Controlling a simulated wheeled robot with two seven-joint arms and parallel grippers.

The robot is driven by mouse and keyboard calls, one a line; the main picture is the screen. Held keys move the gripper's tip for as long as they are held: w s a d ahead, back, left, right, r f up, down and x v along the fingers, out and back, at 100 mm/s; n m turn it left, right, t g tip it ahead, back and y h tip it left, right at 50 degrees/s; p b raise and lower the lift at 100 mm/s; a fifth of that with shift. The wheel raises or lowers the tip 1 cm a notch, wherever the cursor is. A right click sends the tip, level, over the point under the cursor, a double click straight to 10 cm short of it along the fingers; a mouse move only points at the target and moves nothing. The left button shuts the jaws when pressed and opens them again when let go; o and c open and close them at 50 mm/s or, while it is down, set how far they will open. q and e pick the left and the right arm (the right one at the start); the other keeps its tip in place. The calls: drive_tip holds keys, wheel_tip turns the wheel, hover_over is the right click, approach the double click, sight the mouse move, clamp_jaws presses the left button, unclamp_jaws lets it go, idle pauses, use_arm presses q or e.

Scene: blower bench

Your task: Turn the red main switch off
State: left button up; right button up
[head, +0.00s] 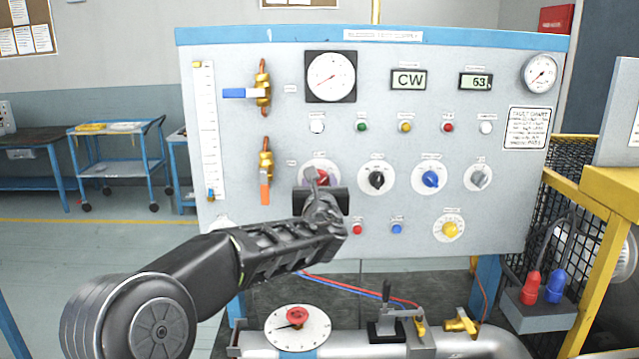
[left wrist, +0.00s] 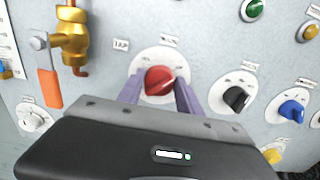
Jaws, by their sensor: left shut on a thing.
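The red main switch (left wrist: 160,80) is a red rotary knob on a round white plate on the panel. In the head view the red switch (head: 322,177) is partly covered by my left gripper (head: 322,184). In the left wrist view my left gripper (left wrist: 158,92) has one purple-grey finger on each side of the knob and is shut on it. The knob's pointed end is toward the right. The small lettering around its plate is too blurred to read. My right gripper is in neither view.
Beside the red switch are a black knob (head: 376,180), a blue knob (head: 431,179) and a grey knob (head: 478,178). An orange-handled valve (head: 265,175) is close on its left.

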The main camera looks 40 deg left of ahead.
use_arm(q)
drive_tip(key=shift+c, duration=0.3)
drive_tip(key=shift+f+n+b, duration=0.15)
drive_tip(key=shift+n+b, duration=0.35)
drive_tip(key=shift+b, duration=0.45)
drive_tip(key=shift+s+a+f+n+b, duration=0.1)
drive_tip(key=shift+n+b, duration=4.15)
drive_tip(key=shift+b, duration=0.55)
drive_tip(key=shift+a+n+b, duration=0.1)
drive_tip(key=shift+n+b, duration=4.15)
drive_tip(key=shift+b, duration=0.5)
drive_tip(key=o, duration=1.4)
drive_tip(key=shift+c, duration=0.2)
